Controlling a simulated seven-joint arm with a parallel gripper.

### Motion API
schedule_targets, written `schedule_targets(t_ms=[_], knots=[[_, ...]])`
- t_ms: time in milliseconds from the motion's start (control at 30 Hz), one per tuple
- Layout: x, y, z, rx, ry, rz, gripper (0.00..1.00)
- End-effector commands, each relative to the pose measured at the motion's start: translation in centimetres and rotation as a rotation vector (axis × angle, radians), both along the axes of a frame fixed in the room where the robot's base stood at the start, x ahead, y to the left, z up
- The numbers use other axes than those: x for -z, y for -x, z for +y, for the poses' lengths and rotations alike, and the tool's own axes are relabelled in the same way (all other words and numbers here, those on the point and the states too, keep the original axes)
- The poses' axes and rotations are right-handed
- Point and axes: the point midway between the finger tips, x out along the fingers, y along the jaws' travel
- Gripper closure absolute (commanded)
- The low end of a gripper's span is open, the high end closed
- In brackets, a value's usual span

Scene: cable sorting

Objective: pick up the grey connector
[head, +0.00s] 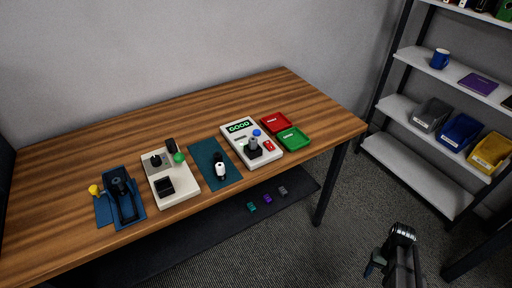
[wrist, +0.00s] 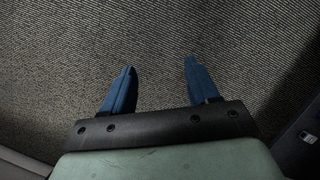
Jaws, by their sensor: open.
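A small grey connector (head: 282,190) lies on a dark mat (head: 180,250) below the table's front edge, at the right end of a short row with a purple connector (head: 267,198) and a green connector (head: 251,206). My gripper (head: 372,265) is at the lower right in the head view, well to the right of the connectors and apart from them. In the wrist view my gripper (wrist: 159,65) has its two blue fingers spread, with only carpet between and beyond them.
The wooden table (head: 100,145) holds a tester marked GOOD (head: 239,126), a red tray (head: 276,121), a green tray (head: 293,138) and other devices. A table leg (head: 329,190) stands between the connectors and my arm. A shelf unit (head: 415,180) with bins stands at right. Carpet is clear between.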

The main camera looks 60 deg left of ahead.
Motion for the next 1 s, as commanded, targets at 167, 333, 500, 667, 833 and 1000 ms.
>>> schedule_targets(t_ms=[167, 333, 500, 667, 833, 1000], knots=[[-4.6, -1.6, 7.2, -0.102, -0.027, -0.036, 0.4], [-9.5, -1.8, 13.8, -0.194, -0.054, -0.066, 0.4], [-14.8, -0.9, 20.3, -0.284, -0.082, -0.093, 0.4], [-20.2, 0.9, 26.3, -0.371, -0.111, -0.117, 0.4], [-26.4, 3.8, 32.2, -0.464, -0.144, -0.141, 0.4], [-32.9, 7.8, 37.5, -0.556, -0.18, -0.163, 0.4]])
